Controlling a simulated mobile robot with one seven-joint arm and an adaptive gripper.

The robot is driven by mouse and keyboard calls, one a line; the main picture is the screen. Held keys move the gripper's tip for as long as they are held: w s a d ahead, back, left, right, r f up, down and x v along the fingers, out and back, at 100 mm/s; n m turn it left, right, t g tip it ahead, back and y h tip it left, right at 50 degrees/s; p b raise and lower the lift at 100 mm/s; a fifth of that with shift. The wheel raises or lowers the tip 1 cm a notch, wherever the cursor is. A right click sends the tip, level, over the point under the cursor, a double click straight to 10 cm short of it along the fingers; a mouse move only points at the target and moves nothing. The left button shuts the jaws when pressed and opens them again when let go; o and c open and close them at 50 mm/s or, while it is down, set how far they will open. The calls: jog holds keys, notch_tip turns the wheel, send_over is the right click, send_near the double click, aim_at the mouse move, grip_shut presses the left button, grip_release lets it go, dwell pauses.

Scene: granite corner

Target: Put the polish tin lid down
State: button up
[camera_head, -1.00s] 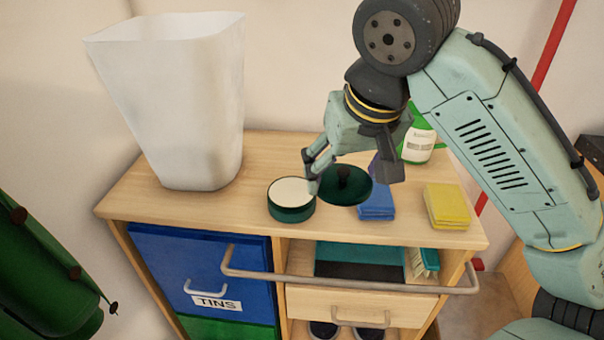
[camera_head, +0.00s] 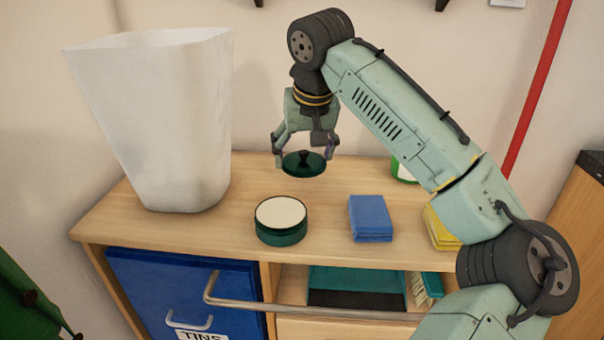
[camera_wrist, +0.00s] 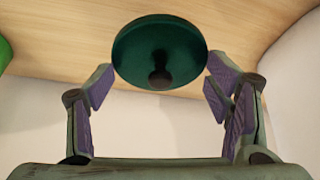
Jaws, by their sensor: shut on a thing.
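The polish tin lid (camera_head: 304,168) is dark green and round with a dark knob on top. My gripper (camera_head: 304,155) is above it, with a finger at each side of the rim, shut on it. In the wrist view the lid (camera_wrist: 140,50) lies between the fingertips (camera_wrist: 160,75), knob facing the camera. The lid is over the back part of the wooden top; I cannot tell whether it touches the surface. The open polish tin (camera_head: 281,236), green with a pale filling, stands in front of the lid, slightly left.
A tall white bin (camera_head: 160,120) stands at the left of the wooden top (camera_head: 225,222). A green and white container (camera_head: 402,172) is behind my arm. A rail (camera_head: 300,310) crosses the front.

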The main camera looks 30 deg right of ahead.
aim_at(306, 163)
jog(key=shift+f, duration=2.2)
jog(key=shift+f, duration=0.2)
jog(key=o, duration=1)
jog(key=shift+o, duration=0.2)
jog(key=shift+r, duration=0.15)
jog(key=v, duration=1.2)
